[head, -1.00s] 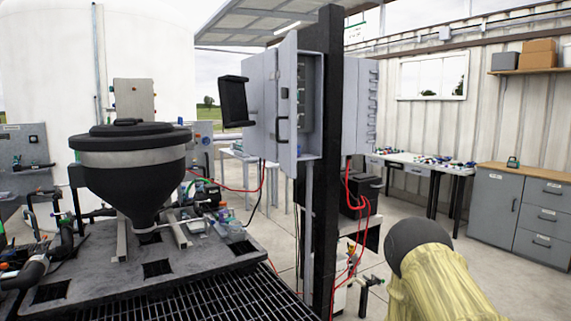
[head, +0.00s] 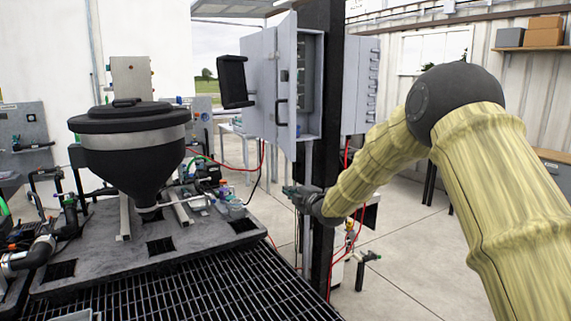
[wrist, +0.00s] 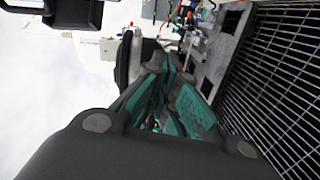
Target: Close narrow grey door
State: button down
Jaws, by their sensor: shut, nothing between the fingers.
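The narrow grey door (head: 286,85) hangs on the grey electrical cabinet (head: 309,85) on the black post. The door stands open, swung toward the left, with a dark handle on it. The inside of the cabinet shows at the door's right. My gripper (head: 291,191) is below the cabinet, in front of the post, pointing left and apart from the door. In the wrist view my gripper (wrist: 172,85) shows green finger pads, close together with nothing held. I cannot make out the door in the wrist view.
A black monitor (head: 233,81) juts out left of the door. A black hopper (head: 132,150) stands on a grey platform beside a floor grating (head: 190,290). The black post (head: 325,160) is close to my gripper. Red cables hang below the cabinet.

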notch_tip(320, 180, up, 8)
jog(key=w+a+n, duration=0.1)
jog(key=w+n, duration=0.1)
jog(key=w+a+p, duration=0.1)
jog(key=w+p, duration=0.5)
jog(key=w, duration=0.3)
jog(key=shift+a+f+t+y, duration=0.15)
jog(key=shift+f+t+y, duration=0.1)
jog(key=shift+t+y, duration=0.15)
jog(key=shift+d, duration=0.2)
